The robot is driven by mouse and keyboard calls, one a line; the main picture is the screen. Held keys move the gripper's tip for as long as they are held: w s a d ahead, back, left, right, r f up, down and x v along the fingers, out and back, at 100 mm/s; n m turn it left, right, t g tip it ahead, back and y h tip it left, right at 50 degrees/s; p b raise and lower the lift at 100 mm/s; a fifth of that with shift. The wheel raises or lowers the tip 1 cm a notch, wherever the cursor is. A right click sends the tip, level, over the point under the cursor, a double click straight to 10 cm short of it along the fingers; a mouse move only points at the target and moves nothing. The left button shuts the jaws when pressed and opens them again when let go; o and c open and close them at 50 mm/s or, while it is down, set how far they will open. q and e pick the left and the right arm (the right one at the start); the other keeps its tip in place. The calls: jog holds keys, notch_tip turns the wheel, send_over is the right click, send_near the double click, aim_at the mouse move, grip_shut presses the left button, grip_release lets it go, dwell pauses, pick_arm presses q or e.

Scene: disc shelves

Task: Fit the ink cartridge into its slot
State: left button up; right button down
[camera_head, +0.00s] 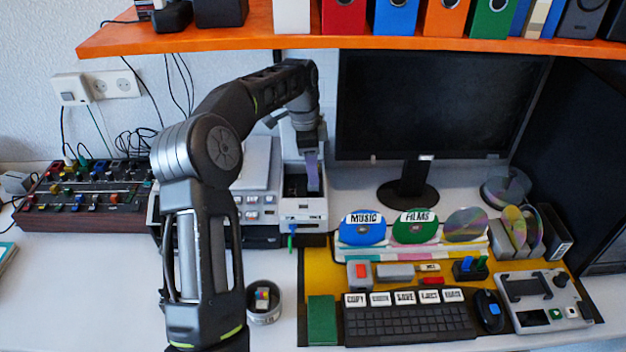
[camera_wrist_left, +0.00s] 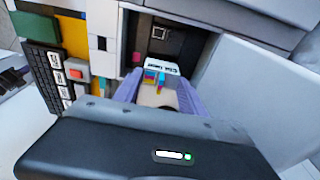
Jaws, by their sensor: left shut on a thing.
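The ink cartridge (camera_wrist_left: 164,68) has a white top with dark lettering and coloured patches on its side. My left gripper (camera_wrist_left: 160,92) is shut on it, with a purple finger on each side. In the wrist view the cartridge is in front of the dark open slot (camera_wrist_left: 158,42) of the printer; I cannot tell whether its far end is inside. In the head view my left gripper (camera_head: 312,172) points down at the printer's open bay (camera_head: 295,184), and the cartridge cannot be made out there. The printer (camera_head: 302,212) is white and grey. My right gripper is not in view.
An orange shelf (camera_head: 290,36) with binders hangs above. A monitor (camera_head: 435,105) stands to the right of the printer. A round cup (camera_head: 263,316) with a small coloured item, a keyboard (camera_head: 408,324) and disc racks are in front. A mixer panel (camera_head: 85,200) is at left.

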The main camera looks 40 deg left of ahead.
pick_arm(q)
jog(key=shift+f, duration=2.3)
jog(key=shift+f, duration=0.15)
jog(key=o, duration=1.5)
jog(key=r, duration=0.7)
jog(key=shift+s+a+r, duration=0.3)
jog(key=shift+a+r, duration=0.05)
jog(key=shift+r, duration=0.05)
